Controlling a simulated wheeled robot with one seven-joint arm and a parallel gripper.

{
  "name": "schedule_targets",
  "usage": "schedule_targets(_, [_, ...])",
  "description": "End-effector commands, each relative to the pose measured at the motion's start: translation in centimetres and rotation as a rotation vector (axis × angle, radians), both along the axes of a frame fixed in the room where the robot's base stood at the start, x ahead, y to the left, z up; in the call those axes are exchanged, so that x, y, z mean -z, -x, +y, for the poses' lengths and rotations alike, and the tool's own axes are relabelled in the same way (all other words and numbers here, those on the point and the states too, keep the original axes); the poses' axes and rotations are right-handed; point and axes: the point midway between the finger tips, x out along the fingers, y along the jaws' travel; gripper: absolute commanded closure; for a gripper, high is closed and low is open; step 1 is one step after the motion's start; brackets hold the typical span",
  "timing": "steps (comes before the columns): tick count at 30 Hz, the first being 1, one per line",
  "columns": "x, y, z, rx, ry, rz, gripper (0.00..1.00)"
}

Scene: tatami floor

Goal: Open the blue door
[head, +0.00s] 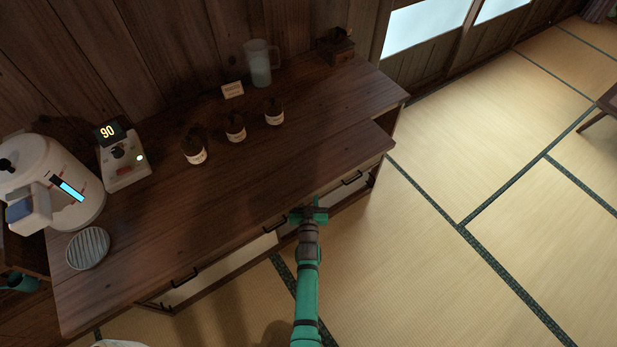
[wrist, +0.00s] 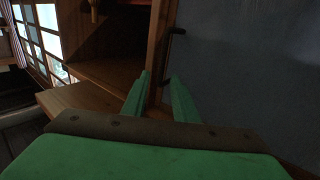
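In the wrist view a dull grey-blue panel (wrist: 250,75), which looks like the blue door, fills the right side in shadow. A small dark handle (wrist: 178,31) shows near its left edge. My gripper (wrist: 160,76) has its two green fingers apart, with nothing seen held between them. The fingertips are near a wooden upright at the panel's left edge; I cannot tell whether they touch it. In the head view my gripper (head: 308,214) is at the front edge of the wooden cabinet (head: 330,160). No blue door can be made out there.
An open wooden compartment (wrist: 110,72) lies left of the fingers in the wrist view. On the cabinet stand a white dispenser (head: 75,185), a device reading 90 (head: 122,160), several small jars and a pitcher (head: 260,65).

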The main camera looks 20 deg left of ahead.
Motion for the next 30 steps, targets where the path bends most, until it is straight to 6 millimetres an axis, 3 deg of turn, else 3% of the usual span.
schedule_targets(3, [0.0, -1.6, 0.6, 0.0, 0.0, 0.0, 0.74])
schedule_targets(9, [0.0, -3.1, 1.0, 0.001, -0.001, 0.0, 0.74])
schedule_targets(20, [0.0, -3.3, 1.1, 0.0, 0.0, 0.001, 0.74])
schedule_targets(23, [0.0, -3.3, 1.1, 0.0, 0.0, 0.001, 0.98])
schedule_targets(30, [0.0, -3.3, 1.1, 0.0, 0.0, 0.001, 1.0])
